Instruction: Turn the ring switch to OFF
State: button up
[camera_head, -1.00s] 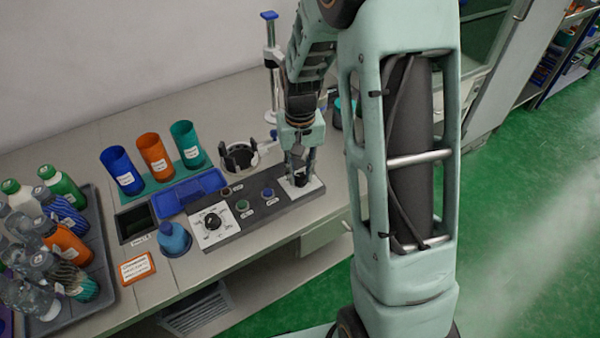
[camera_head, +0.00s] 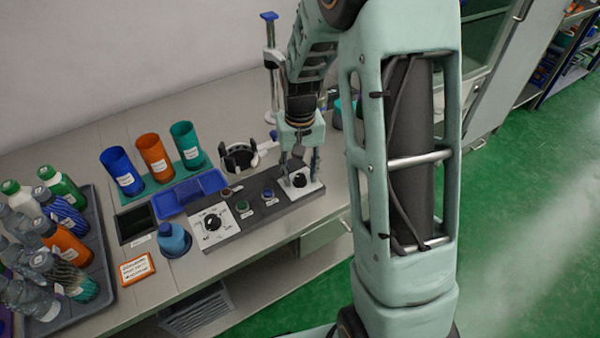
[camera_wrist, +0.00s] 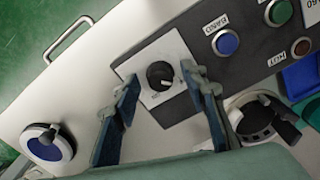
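The control panel (camera_head: 255,215) lies along the bench. At its right end is a black rotary knob on a white plate (camera_wrist: 148,95). The knob (camera_wrist: 160,75) also shows in the head view (camera_head: 299,181). I cannot read its labels or tell where it points. My gripper (camera_wrist: 165,88) is open, with one finger on each side of the knob and a gap to it. In the head view my gripper (camera_head: 301,170) is over the right end of the panel. A second black knob (camera_head: 212,223) sits on a larger white dial plate at the panel's left end.
Coloured buttons (camera_wrist: 225,43) sit beside the knob plate. A ring-shaped clamp (camera_head: 238,157) on a stand is behind the panel. Coloured sleeves (camera_head: 156,157), a blue tray (camera_head: 190,192), a blue bottle (camera_head: 174,240) and a crate of bottles (camera_head: 100,250) are to the left.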

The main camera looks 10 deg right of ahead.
aim_at(300, 177)
notch_tip(300, 177, up, 12)
dwell(0.4)
dwell(0.3)
